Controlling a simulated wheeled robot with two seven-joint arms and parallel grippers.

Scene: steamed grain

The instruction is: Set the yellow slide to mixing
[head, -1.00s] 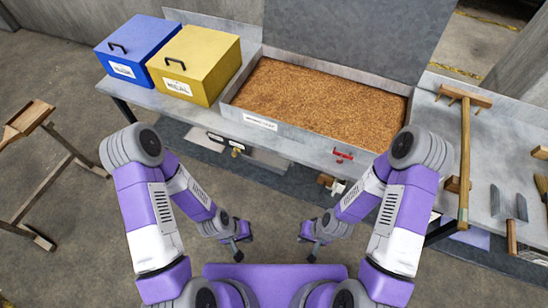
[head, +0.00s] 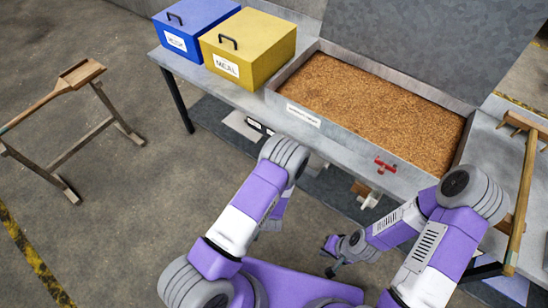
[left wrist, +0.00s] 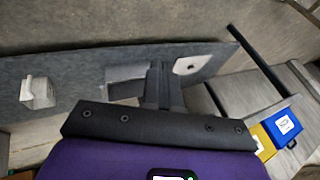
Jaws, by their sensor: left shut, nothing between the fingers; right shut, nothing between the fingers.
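I cannot make out the yellow slide now; my left arm covers part of the table's front edge. Beside that arm, small labelled plates (head: 262,127) show on the table's front. My left gripper is hidden in the head view; in the left wrist view its dark fingers (left wrist: 163,75) are together and empty. My right gripper (head: 330,271) is shut and empty, low in front of the table and apart from it.
The table carries a blue box (head: 190,22), a yellow box (head: 262,50) and a wide tray (head: 300,112) of brown grain. A red fitting (head: 385,166) sits on the front edge. A wooden rake (head: 522,190) lies at right. A wooden stand (head: 100,105) is at left; floor between is clear.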

